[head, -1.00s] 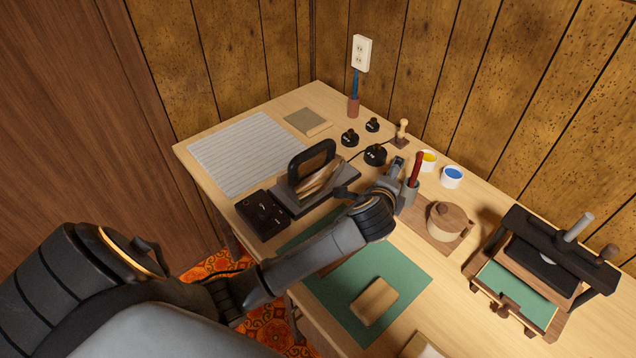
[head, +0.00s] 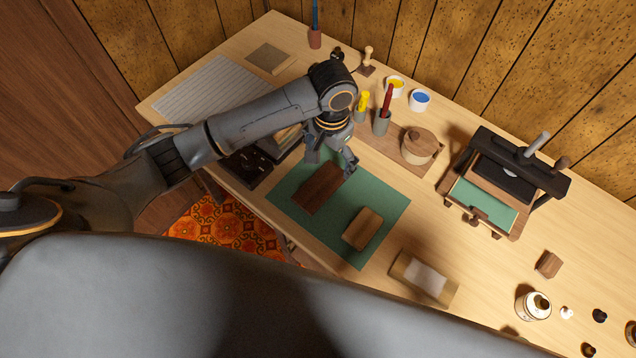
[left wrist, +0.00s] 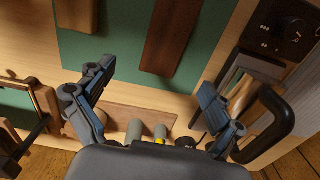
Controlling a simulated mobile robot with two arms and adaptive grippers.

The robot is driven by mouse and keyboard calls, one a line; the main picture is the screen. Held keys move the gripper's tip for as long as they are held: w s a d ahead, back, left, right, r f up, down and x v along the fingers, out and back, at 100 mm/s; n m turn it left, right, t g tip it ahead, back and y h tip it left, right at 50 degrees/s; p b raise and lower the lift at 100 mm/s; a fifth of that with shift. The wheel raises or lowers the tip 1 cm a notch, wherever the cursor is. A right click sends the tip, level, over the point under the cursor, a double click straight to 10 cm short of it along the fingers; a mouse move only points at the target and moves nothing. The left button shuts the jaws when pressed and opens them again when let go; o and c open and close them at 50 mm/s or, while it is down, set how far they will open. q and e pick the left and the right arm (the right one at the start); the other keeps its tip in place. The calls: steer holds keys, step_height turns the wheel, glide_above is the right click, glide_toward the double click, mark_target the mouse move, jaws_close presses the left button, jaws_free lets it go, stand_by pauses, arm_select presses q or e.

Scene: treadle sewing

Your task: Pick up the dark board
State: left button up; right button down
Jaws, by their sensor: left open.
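The dark board (head: 320,188) is a dark brown wooden rectangle lying flat on the green mat (head: 380,205). A lighter brown block (head: 362,229) lies apart from it on the same mat. My left gripper (head: 332,160) points down by the far end of the dark board, with its fingers spread and nothing between them. In the left wrist view the dark board (left wrist: 172,38) shows at the top centre, just beyond the open fingertips (left wrist: 156,80). The height of the fingertips above the mat is hard to tell. My right gripper is not in view.
A black control box (head: 245,167) and a device with a black handle (left wrist: 270,118) stand beside the mat. A red pen in a grey holder (head: 381,123), a round wooden pot (head: 418,146) and a press (head: 505,175) stand beyond it. A padded wooden block (head: 424,277) lies nearer.

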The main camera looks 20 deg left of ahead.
arm_select(q)
glide_above(325, 180)
steer(key=f, duration=0.5)
steer(key=shift+s+d, duration=0.2)
steer(key=shift+d, duration=0.15)
steer(key=shift+w+a+f+p, duration=0.15)
steer(key=shift+f+p, duration=0.15)
steer(key=shift+f, duration=1.05)
steer(key=shift+w+a+f+p, duration=0.15)
steer(key=shift+f+p, duration=0.15)
steer(key=shift+f, duration=1)
steer(key=shift+s, duration=0.1)
steer(key=c, duration=1.3)
